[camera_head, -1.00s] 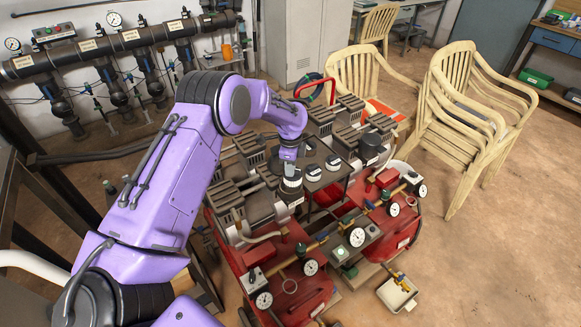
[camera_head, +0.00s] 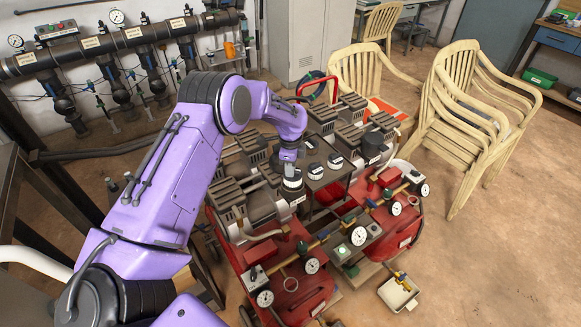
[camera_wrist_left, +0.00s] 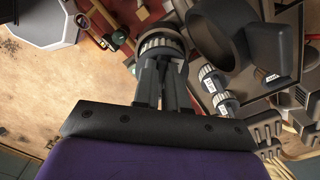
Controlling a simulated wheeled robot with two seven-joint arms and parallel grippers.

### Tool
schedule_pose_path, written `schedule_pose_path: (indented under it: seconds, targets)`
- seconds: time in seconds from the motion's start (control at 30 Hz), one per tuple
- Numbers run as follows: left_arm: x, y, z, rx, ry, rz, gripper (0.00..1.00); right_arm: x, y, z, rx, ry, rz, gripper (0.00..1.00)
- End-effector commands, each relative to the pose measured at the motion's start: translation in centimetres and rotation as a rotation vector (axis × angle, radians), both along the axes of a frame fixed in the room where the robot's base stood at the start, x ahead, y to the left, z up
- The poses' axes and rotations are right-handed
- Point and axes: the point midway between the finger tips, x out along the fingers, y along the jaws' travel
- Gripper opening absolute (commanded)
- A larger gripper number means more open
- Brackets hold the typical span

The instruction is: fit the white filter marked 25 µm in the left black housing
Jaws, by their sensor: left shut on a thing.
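My left gripper (camera_head: 290,168) points down over the compressor on the left. It is shut on a white, ribbed filter with a dark top (camera_head: 292,184), which also shows between the fingers in the left wrist view (camera_wrist_left: 160,43). I cannot read its marking. A black round housing (camera_head: 372,146) stands further right. In the wrist view a dark open cup-like housing (camera_wrist_left: 216,36) is beside the held filter. I cannot tell whether the filter touches a housing. My right gripper is out of view.
Red tanks (camera_head: 288,285) with gauges (camera_head: 358,236) and brass pipes stand in front. A white tray (camera_head: 398,292) lies at the right front. Cream plastic chairs (camera_head: 465,120) stand at the right. The black manifold (camera_head: 110,42) is on the back wall.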

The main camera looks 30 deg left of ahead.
Motion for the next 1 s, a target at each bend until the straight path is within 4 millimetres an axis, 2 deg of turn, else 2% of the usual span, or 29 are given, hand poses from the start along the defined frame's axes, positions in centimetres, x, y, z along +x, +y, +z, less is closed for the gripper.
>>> schedule_pose_path:
  seconds: [0.37, 1.0]
  targets:
    - [0.0, 0.0, -0.1, 0.000, -0.001, 0.000, 0.00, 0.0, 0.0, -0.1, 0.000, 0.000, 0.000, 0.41]
    - [0.0, 0.0, -1.8, -0.001, -0.001, 0.001, 0.00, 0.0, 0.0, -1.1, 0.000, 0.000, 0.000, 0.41]
